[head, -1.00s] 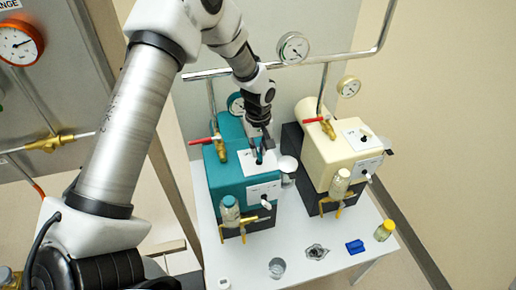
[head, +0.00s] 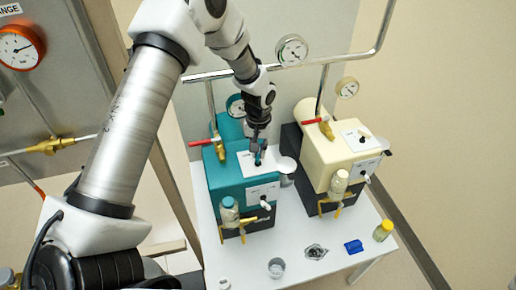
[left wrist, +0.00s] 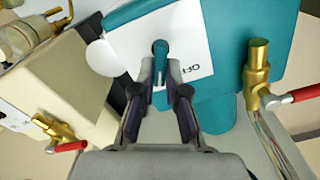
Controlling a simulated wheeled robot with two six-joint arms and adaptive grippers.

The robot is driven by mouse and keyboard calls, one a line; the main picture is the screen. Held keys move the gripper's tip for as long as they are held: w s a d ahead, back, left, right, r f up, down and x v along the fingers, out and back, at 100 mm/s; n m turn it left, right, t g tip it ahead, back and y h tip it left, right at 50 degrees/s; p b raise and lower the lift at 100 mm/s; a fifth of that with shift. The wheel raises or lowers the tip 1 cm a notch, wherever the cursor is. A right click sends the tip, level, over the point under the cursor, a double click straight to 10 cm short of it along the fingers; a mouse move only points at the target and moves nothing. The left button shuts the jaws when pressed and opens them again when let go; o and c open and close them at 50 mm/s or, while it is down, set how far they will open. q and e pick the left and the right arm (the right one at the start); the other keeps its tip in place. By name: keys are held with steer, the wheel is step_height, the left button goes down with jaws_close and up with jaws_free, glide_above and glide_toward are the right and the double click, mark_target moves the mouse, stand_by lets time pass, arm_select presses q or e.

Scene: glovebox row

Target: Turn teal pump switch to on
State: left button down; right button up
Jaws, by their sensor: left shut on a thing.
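The teal pump (head: 227,178) stands on the white table, left of a cream pump. Its top carries a white plate (head: 247,159) with a small lever switch. In the left wrist view the teal-tipped switch lever (left wrist: 160,48) stands between the fingertips, on the white plate (left wrist: 120,50) with partly legible lettering. My left gripper (head: 259,152) reaches down onto the plate from above. It also shows in the left wrist view (left wrist: 160,82), its fingers closed around the lever. My right gripper is in neither view.
The cream pump (head: 335,152) stands close on the right. Red-handled brass valves (head: 216,142) sit behind the plates.

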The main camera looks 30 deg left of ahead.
mark_target(259, 154)
arm_select(q)
steer(key=shift+s+d+f+m, duration=0.1)
steer(key=shift+s+f+m, duration=0.1)
steer(key=shift+m, duration=0.3)
steer(key=c, duration=1.2)
jaws_free()
steer(key=shift+r, duration=0.15)
steer(key=shift+w+r, duration=0.15)
steer(key=shift+r, duration=0.15)
step_height(259, 154, up, 11)
steer(key=shift+r, duration=0.15)
